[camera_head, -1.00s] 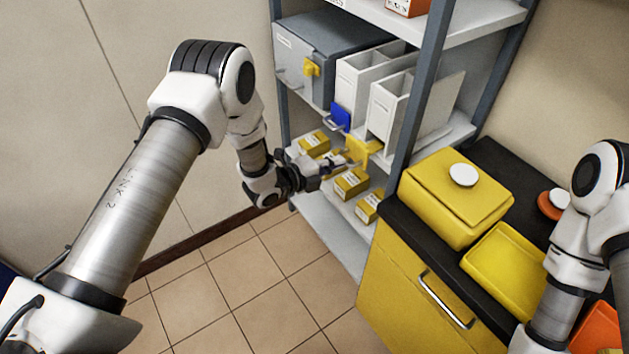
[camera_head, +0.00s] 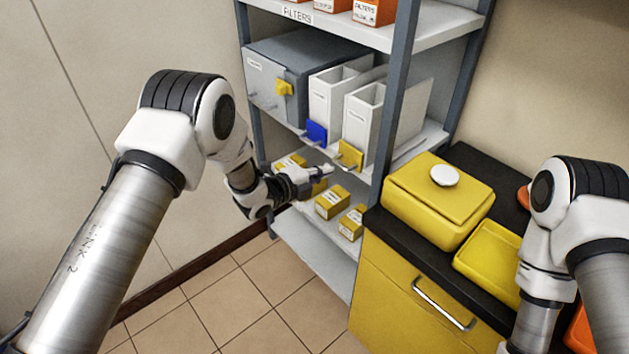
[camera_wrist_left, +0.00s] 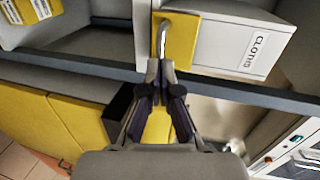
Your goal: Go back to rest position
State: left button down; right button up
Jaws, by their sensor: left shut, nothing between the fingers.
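My left gripper (camera_head: 322,172) is at the shelf unit, just above the small yellow boxes on the lower shelf. It is shut and empty. In the left wrist view its closed fingers (camera_wrist_left: 161,72) point toward a metal handle on a yellow panel (camera_wrist_left: 183,42); whether they touch it I cannot tell. In the head view a yellow-fronted bin (camera_head: 350,154) stands close to the fingertips. My right arm (camera_head: 560,225) shows at the right edge, but its gripper is out of view.
The shelf unit (camera_head: 402,85) has a grey box (camera_head: 300,80), a blue-fronted bin (camera_head: 316,131) and several yellow boxes (camera_head: 332,202). A yellow cabinet (camera_head: 400,300) with a yellow lidded container (camera_head: 437,205) and yellow tray (camera_head: 488,258) stands at right. The floor in front is clear.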

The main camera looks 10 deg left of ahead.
pick_arm(q)
jog(key=b+v, duration=0.2)
jog(key=v, duration=1)
jog(key=s+a+f+n+g+y, duration=0.1)
jog(key=s+f+n+g+y, duration=0.2)
jog(key=s+f, duration=0.6)
jog(key=s+f+n+g+y, duration=0.15)
jog(key=s+f+n, duration=0.45)
jog(key=f, duration=0.6)
jog(key=s+a+f+n+g+y, duration=0.2)
jog(key=s+a+n+g, duration=0.1)
jog(key=s+n, duration=0.5)
jog(key=s+a+f+n+g+y, duration=0.2)
jog(key=s+a+n+g, duration=0.2)
jog(key=s+n, duration=0.4)
jog(key=shift+s+n+g, duration=0.4)
jog(key=shift+s+g, duration=0.05)
jog(key=shift+s, duration=2.45)
pick_arm(e)
jog(key=shift+s+a+f, duration=0.15)
jog(key=shift+f, duration=0.4)
jog(key=shift+s+a+f, duration=0.1)
jog(key=shift+f, duration=0.4)
pick_arm(q)
jog(key=shift+a+y, duration=0.15)
jog(key=shift+y, duration=0.1)
